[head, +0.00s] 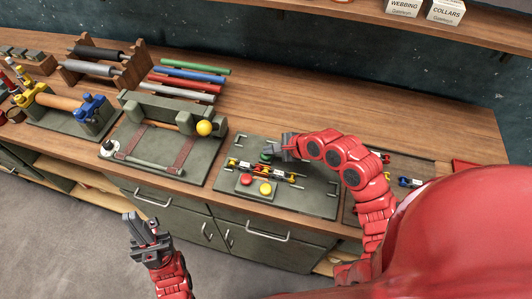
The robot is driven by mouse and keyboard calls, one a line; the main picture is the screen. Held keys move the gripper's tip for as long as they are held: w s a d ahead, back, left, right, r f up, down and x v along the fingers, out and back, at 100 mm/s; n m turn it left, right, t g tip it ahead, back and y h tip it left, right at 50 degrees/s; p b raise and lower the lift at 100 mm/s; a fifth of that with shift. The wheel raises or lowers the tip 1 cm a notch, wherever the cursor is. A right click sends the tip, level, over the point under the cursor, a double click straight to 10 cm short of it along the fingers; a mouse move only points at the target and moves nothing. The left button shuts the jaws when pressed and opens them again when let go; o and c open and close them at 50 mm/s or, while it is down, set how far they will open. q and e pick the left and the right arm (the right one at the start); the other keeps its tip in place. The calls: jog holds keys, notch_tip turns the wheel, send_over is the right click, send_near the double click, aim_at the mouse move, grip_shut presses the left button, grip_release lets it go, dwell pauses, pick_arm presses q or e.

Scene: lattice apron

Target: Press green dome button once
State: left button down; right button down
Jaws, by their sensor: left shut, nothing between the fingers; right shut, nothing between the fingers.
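The green dome button (265,157) is on the grey-green panel (316,204) on the wooden bench, partly hidden by my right gripper. My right gripper (268,150) is shut and empty, its fingertips right at the green button; I cannot tell whether they touch it. A red dome button (246,179) and a yellow dome button (265,188) are nearer the front of the panel. My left gripper (134,219) is shut and empty, in front of the bench over the floor, far from the buttons.
Small yellow and red clips (262,171) lie across the panel between the buttons. Left of it stands a green fixture with a yellow ball knob (204,128). Coloured rods (190,72) lie behind. Drawer handles (267,236) stick out from the bench front.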

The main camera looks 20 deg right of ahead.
jog(key=shift+f, duration=0.65)
dwell(0.3)
jog(key=shift+r+p, duration=1.35)
jog(key=shift+p, duration=0.15)
notch_tip(320, 180, up, 5)
jog(key=p, duration=0.6)
jog(key=shift+r, duration=0.1)
dwell(0.3)
